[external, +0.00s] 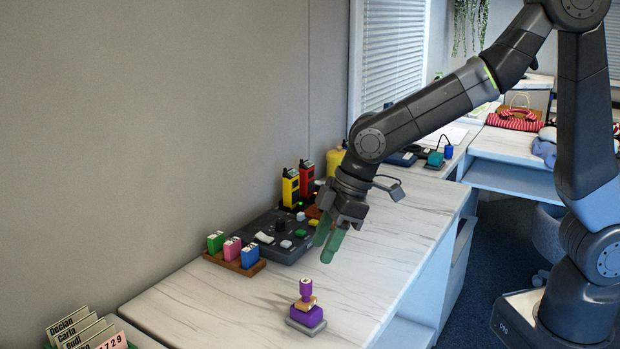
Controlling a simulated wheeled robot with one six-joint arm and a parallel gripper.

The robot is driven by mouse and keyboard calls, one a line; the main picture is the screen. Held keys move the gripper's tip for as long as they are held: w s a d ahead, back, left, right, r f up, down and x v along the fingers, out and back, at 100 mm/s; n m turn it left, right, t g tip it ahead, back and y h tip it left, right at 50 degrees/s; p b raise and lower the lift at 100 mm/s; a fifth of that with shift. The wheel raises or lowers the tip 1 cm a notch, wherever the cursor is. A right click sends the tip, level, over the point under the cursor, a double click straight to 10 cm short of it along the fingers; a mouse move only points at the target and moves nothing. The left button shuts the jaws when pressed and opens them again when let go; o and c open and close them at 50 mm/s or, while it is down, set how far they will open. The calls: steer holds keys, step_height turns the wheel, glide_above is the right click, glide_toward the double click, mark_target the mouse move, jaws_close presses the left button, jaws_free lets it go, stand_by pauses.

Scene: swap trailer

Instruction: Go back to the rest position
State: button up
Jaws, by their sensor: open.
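My gripper (330,240) has green fingers and hangs above the marble-patterned counter (225,312), pointing down. It is open and I see nothing between its fingers. My arm reaches in from the right. A purple stamp (306,294) with a tan collar stands upright on a grey pad on the counter, below and in front of my gripper, apart from it.
A dark control panel (262,240) with knobs and buttons lies behind my gripper. A yellow radio (290,188) and a red radio (306,179) stand beyond it. A wooden holder (233,264) carries three coloured blocks. Name cards (85,334) stand at the lower left. The counter's front right is clear.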

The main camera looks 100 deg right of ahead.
mark_target(307, 281)
steer(key=x, duration=0.9)
steer(key=shift+w+f, duration=0.2)
steer(key=shift+f, duration=0.1)
step_height(307, 281, up, 10)
steer(key=shift+r, duration=0.1)
steer(key=w+d+f, duration=0.1)
steer(key=w+d, duration=0.3)
steer(key=w, duration=0.5)
steer(key=w+d+f, duration=0.1)
steer(key=w+d, duration=0.4)
steer(key=w, duration=0.4)
steer(key=w+d+f+m+p, duration=0.1)
steer(key=w+d+f, duration=0.4)
steer(key=w+f, duration=0.1)
steer(key=shift+w+f, duration=0.4)
steer(key=shift+w, duration=0.3)
